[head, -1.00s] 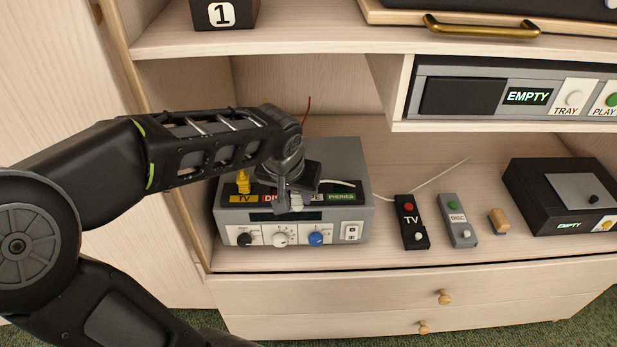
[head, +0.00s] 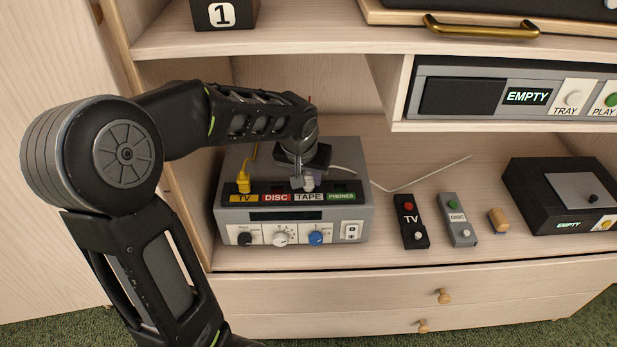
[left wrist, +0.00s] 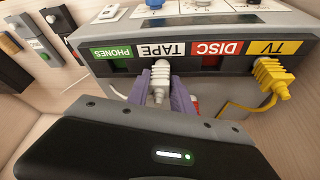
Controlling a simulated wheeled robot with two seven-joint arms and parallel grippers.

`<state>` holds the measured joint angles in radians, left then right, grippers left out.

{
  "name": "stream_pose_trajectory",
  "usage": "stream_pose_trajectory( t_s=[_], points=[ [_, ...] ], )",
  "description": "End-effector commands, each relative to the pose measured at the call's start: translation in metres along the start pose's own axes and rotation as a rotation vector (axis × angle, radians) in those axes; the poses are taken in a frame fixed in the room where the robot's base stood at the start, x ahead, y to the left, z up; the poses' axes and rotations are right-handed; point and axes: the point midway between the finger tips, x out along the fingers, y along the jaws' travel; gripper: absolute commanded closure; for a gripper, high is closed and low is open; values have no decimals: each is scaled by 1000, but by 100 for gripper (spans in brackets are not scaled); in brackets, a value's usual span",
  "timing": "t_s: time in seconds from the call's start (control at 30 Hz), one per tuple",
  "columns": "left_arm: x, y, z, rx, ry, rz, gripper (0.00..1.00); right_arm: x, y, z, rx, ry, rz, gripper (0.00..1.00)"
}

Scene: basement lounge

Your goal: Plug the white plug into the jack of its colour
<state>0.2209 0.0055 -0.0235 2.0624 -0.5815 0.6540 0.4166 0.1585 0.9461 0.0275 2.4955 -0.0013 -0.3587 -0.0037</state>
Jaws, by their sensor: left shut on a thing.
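The grey amplifier (head: 220,215) stands on the shelf with jacks labelled TV, DISC, TAPE and PHONES. My left gripper (head: 303,183) is shut on the white plug (head: 309,185), above the TAPE label. In the left wrist view the white plug (left wrist: 160,76) is between purple fingertips, lined up with the white TAPE label (left wrist: 162,49) and at its jack. I cannot tell how deep it sits. The PHONES jack (left wrist: 122,66) is green and the DISC jack (left wrist: 210,62) is red; both look empty. My right gripper is not in view.
A yellow plug (head: 243,181) sits at the TV jack, its cord behind. An upper shelf overhangs the back.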

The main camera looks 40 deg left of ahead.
Motion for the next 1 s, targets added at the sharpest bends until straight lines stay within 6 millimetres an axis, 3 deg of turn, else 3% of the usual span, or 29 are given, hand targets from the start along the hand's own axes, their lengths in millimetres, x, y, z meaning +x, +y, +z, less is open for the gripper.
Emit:
stream_pose_trajectory(
  t_s=[0.47, 0.5, 0.77, 1.0],
  points=[
    [11, 0, 4, 0, 2, 0, 100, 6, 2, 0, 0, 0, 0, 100],
    [11, 0, 5, 0, 1, 0, 72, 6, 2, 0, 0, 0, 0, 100],
    [10, 0, 4, 0, 1, 0, 51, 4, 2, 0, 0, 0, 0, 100],
    [9, 0, 4, 0, 1, 0, 51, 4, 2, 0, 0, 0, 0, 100]
  ],
)
